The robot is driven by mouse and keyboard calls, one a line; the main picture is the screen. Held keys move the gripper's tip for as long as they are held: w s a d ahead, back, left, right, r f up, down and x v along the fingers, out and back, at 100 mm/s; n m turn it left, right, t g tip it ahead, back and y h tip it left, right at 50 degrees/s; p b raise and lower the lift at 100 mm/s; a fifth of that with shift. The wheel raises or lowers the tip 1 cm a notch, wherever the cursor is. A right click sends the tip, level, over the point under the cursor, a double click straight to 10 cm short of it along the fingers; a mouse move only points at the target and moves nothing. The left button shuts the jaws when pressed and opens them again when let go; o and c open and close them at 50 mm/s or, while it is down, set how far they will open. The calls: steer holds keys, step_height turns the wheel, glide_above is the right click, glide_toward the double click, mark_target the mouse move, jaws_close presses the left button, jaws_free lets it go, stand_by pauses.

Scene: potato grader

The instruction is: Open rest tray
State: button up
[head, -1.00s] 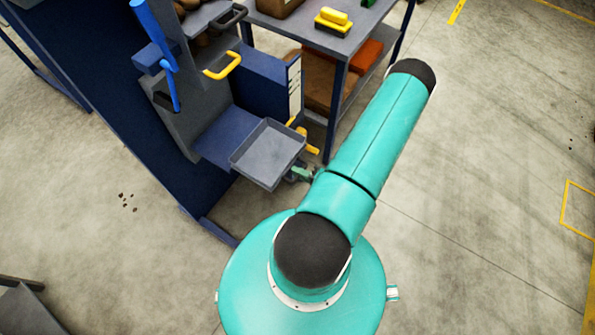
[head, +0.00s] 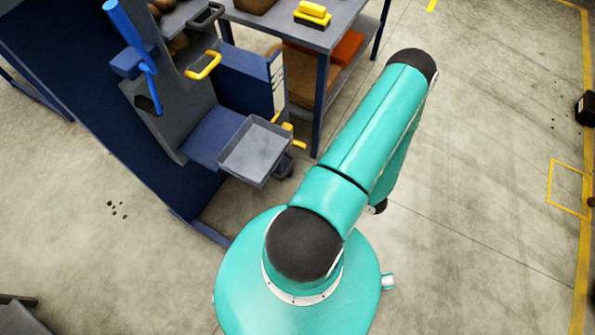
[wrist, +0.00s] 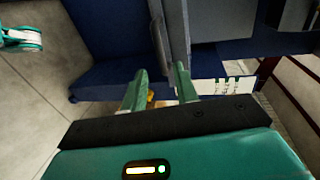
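The grey shallow tray (head: 238,158), taken to be the rest tray, juts out from the front of the blue machine in the head view. It looks empty, with a raised rim. A small dark part sits under its right corner. My gripper is hidden behind my arm in the head view. In the wrist view my gripper (wrist: 161,68) has its two green fingers apart, with a visible gap and nothing held between them. A grey plate (wrist: 175,30) stands just beyond the fingertips; I cannot tell whether it is the tray.
A yellow handle (head: 204,66) and a blue lever (head: 135,40) are on the machine. A table (head: 300,38) with a yellow-black block (head: 312,15) stands behind. Orange and brown items lie on its lower shelf. The floor to the right is mostly clear.

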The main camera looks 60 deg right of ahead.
steer(key=v, duration=0.4)
steer(key=shift+s, duration=0.3)
stand_by(0.4)
